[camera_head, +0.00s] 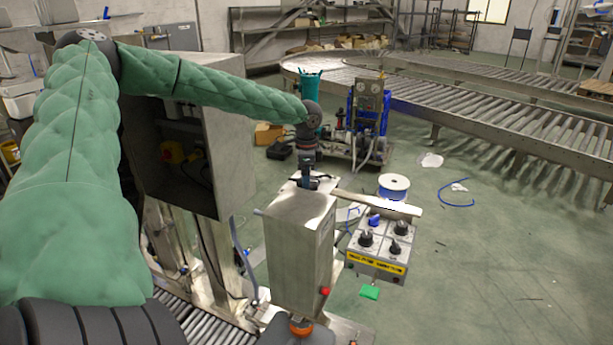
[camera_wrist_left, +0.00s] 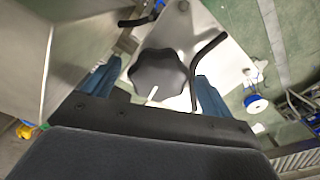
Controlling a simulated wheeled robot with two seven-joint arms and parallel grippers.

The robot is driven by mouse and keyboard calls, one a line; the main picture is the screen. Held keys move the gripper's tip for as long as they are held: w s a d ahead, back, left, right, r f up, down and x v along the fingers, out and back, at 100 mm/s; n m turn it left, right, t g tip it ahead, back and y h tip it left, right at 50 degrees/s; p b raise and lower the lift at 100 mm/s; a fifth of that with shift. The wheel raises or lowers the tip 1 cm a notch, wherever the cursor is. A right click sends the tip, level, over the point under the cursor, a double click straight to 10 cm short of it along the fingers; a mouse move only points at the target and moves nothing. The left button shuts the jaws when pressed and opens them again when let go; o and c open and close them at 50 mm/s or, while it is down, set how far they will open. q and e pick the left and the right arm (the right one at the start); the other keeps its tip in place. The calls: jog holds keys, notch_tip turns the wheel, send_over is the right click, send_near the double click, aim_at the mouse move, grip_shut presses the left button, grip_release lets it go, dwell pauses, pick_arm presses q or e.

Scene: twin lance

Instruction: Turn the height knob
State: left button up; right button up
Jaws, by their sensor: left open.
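A black lobed knob (camera_wrist_left: 158,75) with a white pointer line sits on a bright metal plate in the left wrist view. I cannot make out the knob clearly in the head view, where the gripper covers that spot. No label on it is readable. My right gripper is not in view.
A bent black rod (camera_wrist_left: 205,62) stands close to the knob's right in the wrist view. A control panel (camera_head: 376,258) with several knobs stands beside the box. Open floor lies to the right.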

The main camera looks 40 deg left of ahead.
pick_arm(q)
jog(key=shift+f, duration=0.15)
jog(key=c, duration=1)
